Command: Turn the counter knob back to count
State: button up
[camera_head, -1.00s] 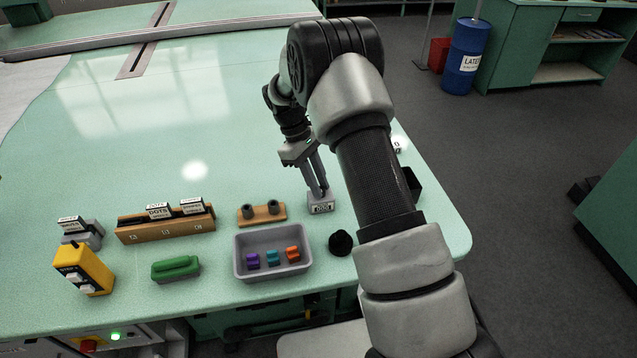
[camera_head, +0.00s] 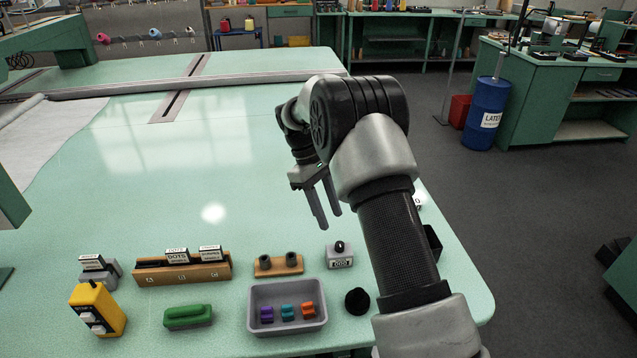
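The counter (camera_head: 340,260) is a small grey box with a white label on its front, standing on the green table right of the wooden peg block. Its black knob (camera_head: 339,246) sits on top; the way it points is too small to tell. My gripper (camera_head: 330,220) is above and behind the counter, apart from the knob. Its two fingers point down with a gap between them, and nothing shows between them.
A grey tray (camera_head: 255,322) with small purple, teal and orange pieces stands in front of the counter. A black round object (camera_head: 357,301) lies beside it. The wooden peg block (camera_head: 279,265) is to the left. The table's middle is clear.

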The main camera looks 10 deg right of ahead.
jog(key=v, duration=0.9)
jog(key=shift+p, duration=0.4)
jog(key=s+d+r+m+t+y+p, duration=0.1)
jog(key=s+d+r+m+t+p, duration=0.1)
jog(key=s+r, duration=0.65)
jog(key=s+d+r+m+t+y+p, duration=0.15)
jog(key=s+r, duration=0.35)
jog(key=r, duration=0.7)
jog(key=s+d+m+t+p, duration=0.1)
jog(key=s+m+t+p, duration=0.2)
jog(key=s, duration=1.6)
jog(key=m+t, duration=0.2)
jog(key=shift+d+m+y, duration=0.35)
